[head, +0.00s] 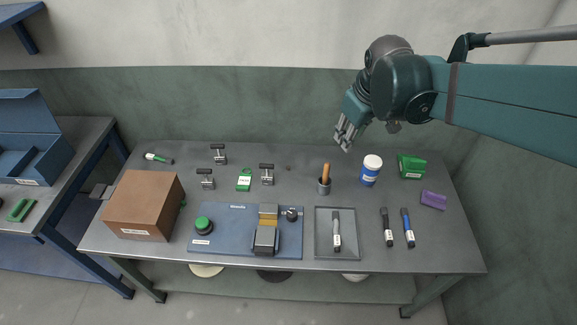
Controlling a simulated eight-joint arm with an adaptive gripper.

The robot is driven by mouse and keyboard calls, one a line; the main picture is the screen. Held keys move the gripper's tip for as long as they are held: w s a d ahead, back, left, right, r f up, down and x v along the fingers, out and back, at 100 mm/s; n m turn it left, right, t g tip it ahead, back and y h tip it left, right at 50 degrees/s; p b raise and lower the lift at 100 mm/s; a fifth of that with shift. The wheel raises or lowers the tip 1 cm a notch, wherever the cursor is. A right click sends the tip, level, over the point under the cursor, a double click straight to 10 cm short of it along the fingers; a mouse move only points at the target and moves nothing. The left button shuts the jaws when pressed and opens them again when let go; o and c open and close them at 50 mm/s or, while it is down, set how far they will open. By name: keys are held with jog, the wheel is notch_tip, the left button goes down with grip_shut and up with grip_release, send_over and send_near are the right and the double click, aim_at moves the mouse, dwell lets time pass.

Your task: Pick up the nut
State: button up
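I cannot make out a nut for certain in the head view.
A brown box (143,205) stands at the left, beside a blue fixture board (225,242). Several small clamps stand behind the board. A grey tray (347,252) holds a marker. A blue-white jar (370,171) and a green box (411,167) stand at the right.

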jog(key=w+a+f+n+g, duration=0.1)
jog(key=w+a+f+n, duration=0.2)
jog(key=w+a+f, duration=0.45)
jog(key=n+g+b, duration=0.2)
jog(key=n+g, duration=0.1)
jog(key=n, duration=0.4)
send_near(289, 166)
jog(key=shift+a+h, duration=0.1)
jog(key=shift+h, duration=0.2)
jog(key=shift+a+f, duration=0.15)
jog(key=shift+f, duration=0.15)
jog(key=shift+f+b, duration=0.3)
jog(key=shift+f, duration=0.95)
jog(key=shift+f, duration=0.1)
